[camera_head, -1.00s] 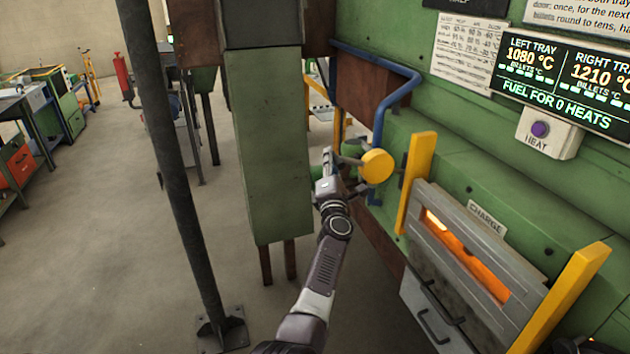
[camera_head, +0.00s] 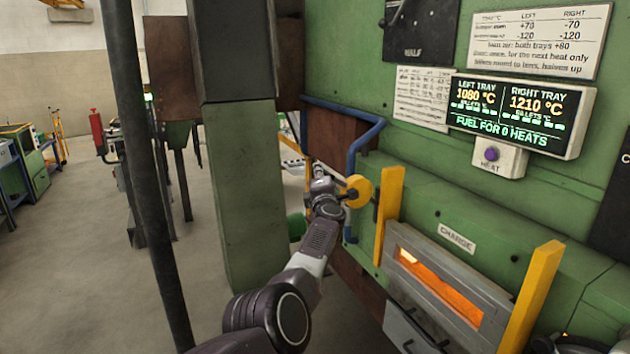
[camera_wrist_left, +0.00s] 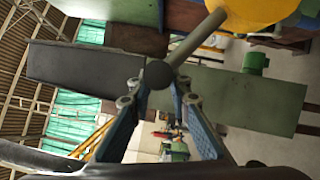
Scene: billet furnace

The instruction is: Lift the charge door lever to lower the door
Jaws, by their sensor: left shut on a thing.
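The charge door lever is a grey rod (camera_wrist_left: 195,38) with a dark ball knob (camera_wrist_left: 159,74), fixed to a round yellow hub (camera_head: 357,190). In the wrist view the fingertips of my left gripper (camera_wrist_left: 157,88) close on the knob from both sides. In the head view my left gripper (camera_head: 322,182) is just left of the hub and hides most of the lever. The charge door (camera_head: 410,265) is a grey panel with a glowing orange slot, between two yellow posts (camera_head: 390,215). My right gripper is not in view.
A blue bent pipe (camera_head: 362,140) runs close above the hub. A green column (camera_head: 250,190) stands left of my left gripper, with a dark pole (camera_head: 145,170) further left. A display (camera_head: 515,115) and a HEAT button (camera_head: 491,154) are on the furnace wall. Floor shows at left.

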